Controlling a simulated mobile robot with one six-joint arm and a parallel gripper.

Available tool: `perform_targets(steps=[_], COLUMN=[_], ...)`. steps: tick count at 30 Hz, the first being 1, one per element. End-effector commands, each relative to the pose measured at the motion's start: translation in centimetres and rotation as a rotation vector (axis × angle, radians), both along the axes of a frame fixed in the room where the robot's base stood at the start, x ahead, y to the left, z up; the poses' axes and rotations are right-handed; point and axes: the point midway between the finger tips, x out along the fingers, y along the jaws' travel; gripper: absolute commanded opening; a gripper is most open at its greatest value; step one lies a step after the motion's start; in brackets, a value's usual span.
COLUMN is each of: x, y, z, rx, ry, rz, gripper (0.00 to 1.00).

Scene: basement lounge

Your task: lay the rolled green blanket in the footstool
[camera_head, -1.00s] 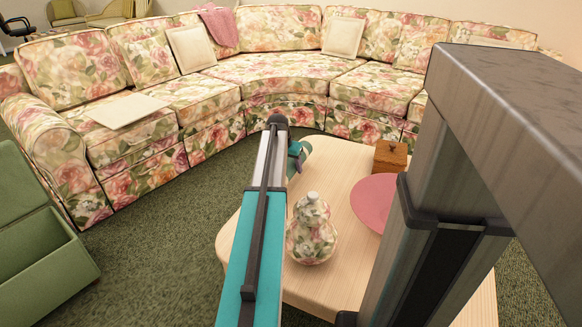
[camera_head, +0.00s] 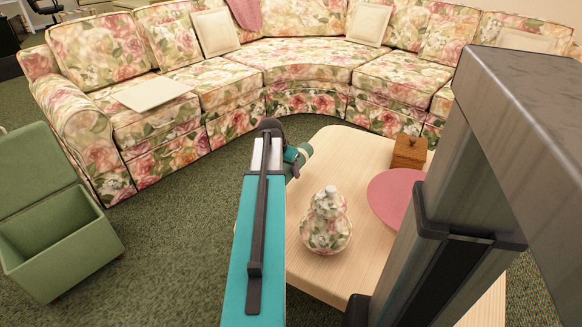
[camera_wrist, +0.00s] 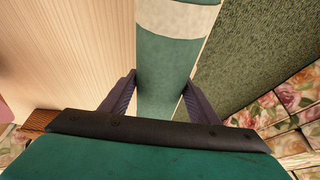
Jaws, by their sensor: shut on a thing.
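The rolled green blanket (camera_wrist: 165,70), with a pale band across it, lies between the two fingers of my gripper (camera_wrist: 160,84) in the wrist view. My gripper is shut on it. In the head view my arm hides most of the blanket, and only a small green end (camera_head: 304,151) shows beside the arm's tip, over the table's far left part. The green footstool (camera_head: 78,258) stands on the carpet at the left, apart from my gripper. It is a box with its lid (camera_head: 32,160) raised at the back, and the visible part of its inside looks empty.
The pale wooden table (camera_head: 345,160) bears a floral jar (camera_head: 326,225), a pink round mat (camera_head: 392,198) and a small wooden box (camera_head: 409,152). A floral corner sofa (camera_head: 225,85) curves behind. Green carpet (camera_head: 175,240) is clear between footstool and table.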

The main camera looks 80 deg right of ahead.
Motion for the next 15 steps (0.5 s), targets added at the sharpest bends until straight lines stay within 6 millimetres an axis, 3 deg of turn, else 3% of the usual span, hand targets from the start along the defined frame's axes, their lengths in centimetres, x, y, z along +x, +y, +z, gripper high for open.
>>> perform_targets(steps=[15], x=[0.30], y=[0.59], z=[0.09], rx=[-0.001], ry=[0.000], rz=[0.000], gripper=[0.21])
